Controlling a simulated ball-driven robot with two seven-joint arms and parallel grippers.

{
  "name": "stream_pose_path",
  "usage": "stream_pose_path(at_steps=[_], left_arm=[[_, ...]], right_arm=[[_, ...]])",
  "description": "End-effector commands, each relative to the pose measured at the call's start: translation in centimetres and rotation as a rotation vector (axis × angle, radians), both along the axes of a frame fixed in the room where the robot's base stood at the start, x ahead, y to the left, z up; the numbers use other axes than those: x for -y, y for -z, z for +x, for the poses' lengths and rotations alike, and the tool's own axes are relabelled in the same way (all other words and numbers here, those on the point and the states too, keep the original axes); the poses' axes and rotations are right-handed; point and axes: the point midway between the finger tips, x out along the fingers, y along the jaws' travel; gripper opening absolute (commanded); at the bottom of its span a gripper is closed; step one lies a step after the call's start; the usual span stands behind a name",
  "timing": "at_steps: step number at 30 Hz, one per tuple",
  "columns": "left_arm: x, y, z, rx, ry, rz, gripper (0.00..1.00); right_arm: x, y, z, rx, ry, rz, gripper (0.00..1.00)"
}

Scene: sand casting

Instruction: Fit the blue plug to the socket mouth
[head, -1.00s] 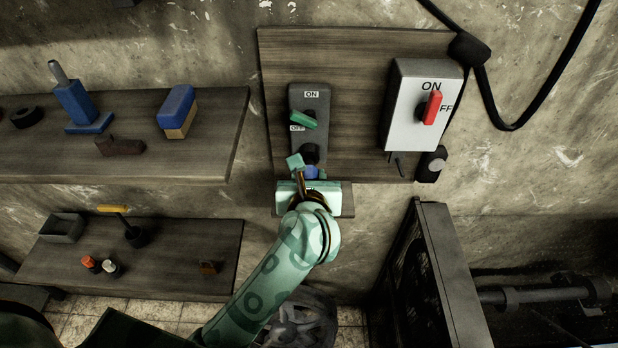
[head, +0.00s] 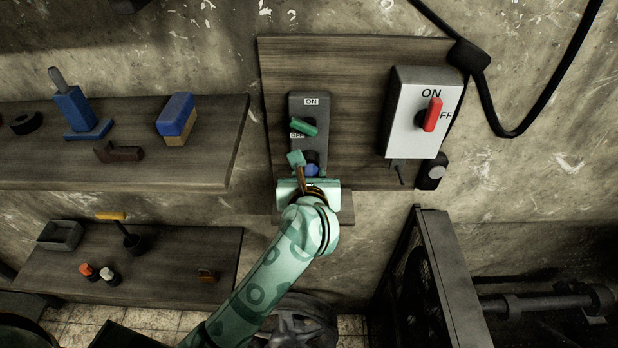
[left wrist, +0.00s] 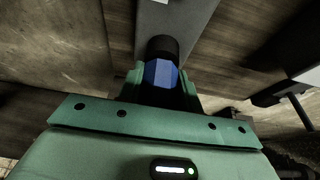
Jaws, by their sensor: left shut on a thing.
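The blue plug (head: 312,170) is held by my left gripper (head: 304,166) just below the grey switch box. The box's black round socket mouth (head: 312,156) is directly above the plug and partly hidden by it. In the left wrist view the blue plug (left wrist: 160,73) sits between the green fingers, in line with the black socket mouth (left wrist: 162,47). The two look touching or overlapping; I cannot tell how deep the plug sits. My right gripper is not in view.
The grey switch box (head: 296,105) has a green lever (head: 303,127) near OFF. A white box (head: 407,135) with a red lever (head: 432,114) is to the right on the wooden board (head: 350,80). Shelves (head: 215,165) with tools are at left; a dark metal frame (head: 450,270) stands lower right.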

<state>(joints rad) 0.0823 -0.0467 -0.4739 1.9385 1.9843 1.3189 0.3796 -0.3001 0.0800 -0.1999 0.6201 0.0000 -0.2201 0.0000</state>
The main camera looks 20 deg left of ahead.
Motion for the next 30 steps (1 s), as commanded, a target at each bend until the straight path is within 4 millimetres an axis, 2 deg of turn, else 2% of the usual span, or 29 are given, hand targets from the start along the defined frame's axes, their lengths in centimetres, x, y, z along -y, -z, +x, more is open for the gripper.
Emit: stream_pose_path(at_steps=[1,2,4,14,24,30], left_arm=[[0.0,0.0,0.2,0.001,0.000,0.000,0.10],[0.0,0.0,0.1,0.001,0.000,0.000,0.41],[0.0,0.0,0.1,0.000,0.000,0.000,0.60],[0.1,-0.2,-0.2,-0.001,0.001,-0.001,0.60],[1.5,-2.5,-5.2,-0.003,0.001,-0.001,0.60],[1.9,-2.9,-6.5,-0.001,0.000,0.000,0.60]], right_arm=[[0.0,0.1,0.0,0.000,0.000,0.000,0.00],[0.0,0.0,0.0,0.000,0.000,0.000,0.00],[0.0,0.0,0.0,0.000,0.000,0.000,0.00],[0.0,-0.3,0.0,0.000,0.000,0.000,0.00],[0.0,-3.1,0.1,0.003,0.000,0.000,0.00],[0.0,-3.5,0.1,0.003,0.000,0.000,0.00]])
